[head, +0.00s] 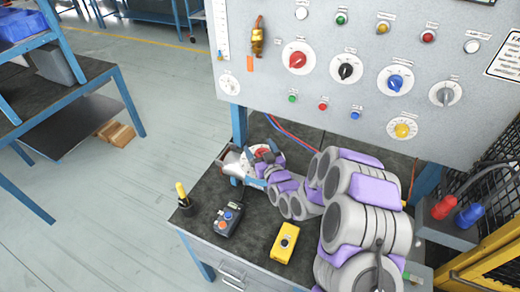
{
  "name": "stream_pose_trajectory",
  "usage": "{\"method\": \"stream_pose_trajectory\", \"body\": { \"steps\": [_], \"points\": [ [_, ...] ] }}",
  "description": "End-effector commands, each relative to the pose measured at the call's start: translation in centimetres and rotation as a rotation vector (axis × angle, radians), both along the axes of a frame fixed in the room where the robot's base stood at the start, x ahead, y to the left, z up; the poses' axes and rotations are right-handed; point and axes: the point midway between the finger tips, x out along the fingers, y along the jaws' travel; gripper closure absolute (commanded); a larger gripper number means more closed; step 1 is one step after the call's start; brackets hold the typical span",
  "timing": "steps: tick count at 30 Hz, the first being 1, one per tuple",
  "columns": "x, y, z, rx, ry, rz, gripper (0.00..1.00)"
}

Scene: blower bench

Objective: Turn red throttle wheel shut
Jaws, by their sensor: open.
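A small red wheel (262,153) shows between the dark fingers of my gripper (260,152), on the far left part of the bench top. It sits by a pale metal housing (234,163), which looks like the blower. My gripper is open, with its fingers at or just above the wheel; I cannot tell whether they touch it. The fingers and wrist hide part of the wheel and housing, so its angle cannot be read.
A grey panel with a red knob (297,59) and other knobs stands behind the bench (200,203). A control box (228,219), a yellow box (285,242) and a yellow-handled tool in a cup (182,194) stand in front. A mesh guard (492,155) is at right.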

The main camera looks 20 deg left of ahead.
Motion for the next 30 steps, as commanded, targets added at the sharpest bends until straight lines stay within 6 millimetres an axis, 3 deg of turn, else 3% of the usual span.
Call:
{"method": "stream_pose_trajectory", "body": {
  "steps": [2,19,30],
  "points": [
    [0.00,0.00,0.01,0.000,0.000,0.000,0.17],
    [-0.03,-0.06,0.09,0.001,-0.001,0.000,0.72],
    [-0.04,-0.02,0.25,0.002,-0.002,-0.061,0.72]
  ]
}}
